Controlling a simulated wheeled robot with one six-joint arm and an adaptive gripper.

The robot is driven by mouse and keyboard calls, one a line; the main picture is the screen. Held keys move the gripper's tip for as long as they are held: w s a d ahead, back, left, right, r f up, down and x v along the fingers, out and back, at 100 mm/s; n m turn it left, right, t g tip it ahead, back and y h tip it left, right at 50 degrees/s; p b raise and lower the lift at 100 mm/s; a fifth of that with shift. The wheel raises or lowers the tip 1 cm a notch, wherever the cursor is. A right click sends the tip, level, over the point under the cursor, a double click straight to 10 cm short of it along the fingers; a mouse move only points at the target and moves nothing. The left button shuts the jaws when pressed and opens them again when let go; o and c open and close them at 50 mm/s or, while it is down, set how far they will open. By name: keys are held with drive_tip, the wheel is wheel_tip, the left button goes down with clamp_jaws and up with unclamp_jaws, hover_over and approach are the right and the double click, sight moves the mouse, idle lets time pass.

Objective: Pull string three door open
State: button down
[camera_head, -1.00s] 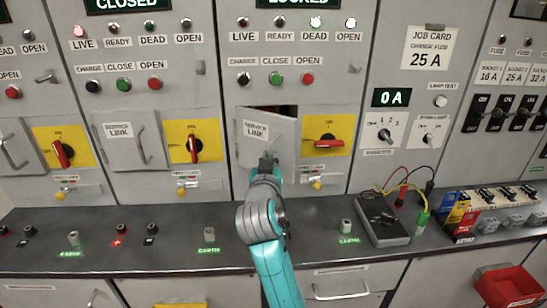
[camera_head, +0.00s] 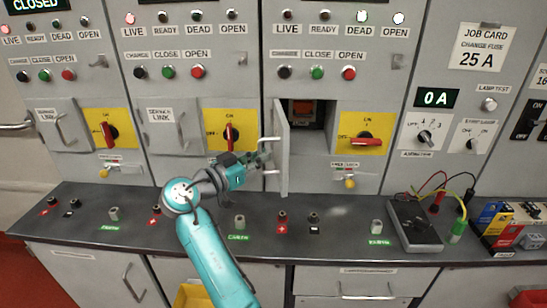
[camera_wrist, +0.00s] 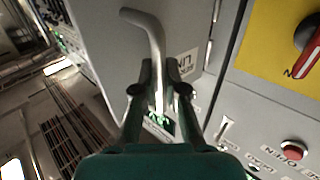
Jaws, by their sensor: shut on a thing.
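The service link door (camera_head: 282,150) of the third panel stands swung out, seen nearly edge-on in the head view, hinged at its left side. Its bar handle (camera_head: 270,140) sticks out to the left of the door. My gripper (camera_head: 264,160) is at the handle. In the wrist view, my gripper (camera_wrist: 163,90) is shut on the grey handle (camera_wrist: 147,24), with the door face (camera_wrist: 190,30) beside it. The open compartment (camera_head: 320,115) shows a red part (camera_head: 302,109) inside. The far ends of the fingers are partly hidden.
Two shut service link doors (camera_head: 172,128) stand to the left. A yellow-backed rotary switch (camera_head: 366,141) is right of the compartment. The dark bench (camera_head: 340,211) runs below, with terminals and a meter (camera_head: 414,222).

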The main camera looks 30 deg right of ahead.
drive_tip(key=shift+w+a, duration=0.95)
drive_tip(key=shift+w, duration=0.15)
drive_tip(key=c, duration=1.2)
unclamp_jaws()
drive_tip(key=v, duration=1.2)
drive_tip(key=shift+f, duration=0.1)
